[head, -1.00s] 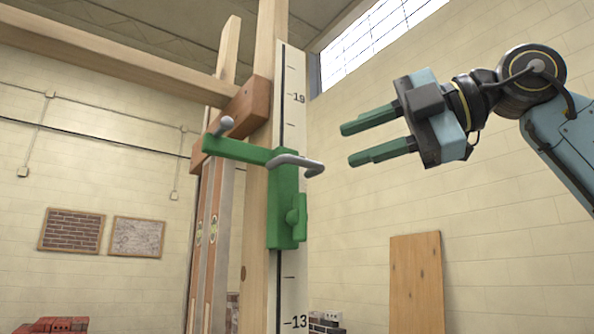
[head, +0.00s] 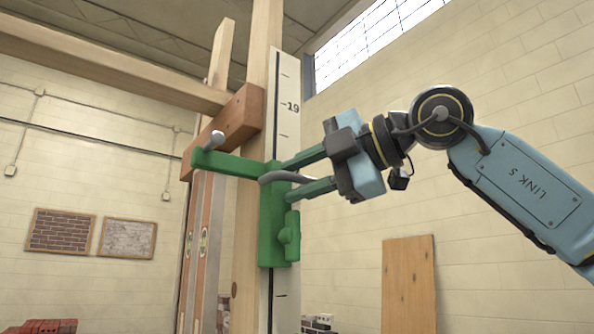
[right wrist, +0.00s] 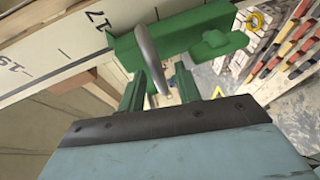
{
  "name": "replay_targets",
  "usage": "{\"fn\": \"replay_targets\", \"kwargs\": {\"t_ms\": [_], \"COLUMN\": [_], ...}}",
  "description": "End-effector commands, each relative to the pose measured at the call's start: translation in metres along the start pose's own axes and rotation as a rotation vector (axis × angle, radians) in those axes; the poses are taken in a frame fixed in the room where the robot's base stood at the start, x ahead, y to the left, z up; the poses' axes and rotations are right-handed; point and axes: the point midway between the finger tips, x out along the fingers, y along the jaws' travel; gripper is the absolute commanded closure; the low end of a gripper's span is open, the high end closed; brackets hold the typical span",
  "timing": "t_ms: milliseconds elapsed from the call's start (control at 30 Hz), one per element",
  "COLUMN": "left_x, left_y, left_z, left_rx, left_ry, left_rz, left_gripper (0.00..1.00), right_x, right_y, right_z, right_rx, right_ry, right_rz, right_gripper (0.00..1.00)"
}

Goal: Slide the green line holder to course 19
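The green line holder (head: 273,225) is on the wooden post (head: 251,200), over the marked strip (head: 285,120). Its upper end is below the 19 mark, and the 17 mark shows beside it in the right wrist view. A grey bar handle (head: 284,177) sticks out from the holder; it also shows in the right wrist view (right wrist: 150,55). My right gripper (head: 289,180) is open, its green fingers on either side of the handle. In the right wrist view gaps show between the fingers (right wrist: 160,80) and the handle. My left gripper is out of view.
A red-brown wooden block (head: 228,127) sits beside the post above the holder's green arm. A beam (head: 110,72) crosses at upper left. A level (head: 202,240) stands left of the post. A plywood board (head: 409,285) leans on the wall.

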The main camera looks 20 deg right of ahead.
Motion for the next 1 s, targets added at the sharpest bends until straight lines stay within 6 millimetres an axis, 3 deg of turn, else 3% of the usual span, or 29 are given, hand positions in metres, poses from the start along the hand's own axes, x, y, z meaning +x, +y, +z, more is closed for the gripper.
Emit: {"fn": "replay_targets", "kwargs": {"t_ms": [367, 633, 1000], "left_x": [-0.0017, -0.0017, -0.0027], "left_y": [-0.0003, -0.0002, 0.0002], "left_z": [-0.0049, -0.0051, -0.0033], "left_rx": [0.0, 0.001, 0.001], "left_ry": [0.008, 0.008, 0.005], "left_rz": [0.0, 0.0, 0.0], "left_gripper": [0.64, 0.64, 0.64], "right_x": [0.0077, 0.0074, 0.0014], "right_y": [-0.0003, -0.0002, 0.0053], "right_z": [-0.0003, -0.0002, -0.0051], "right_rx": [-0.001, 0.0, -0.001], "right_ry": [0.0, 0.0, 0.001], "right_rz": [0.001, 0.001, 0.003], "right_gripper": [0.67, 0.99, 1.0]}}
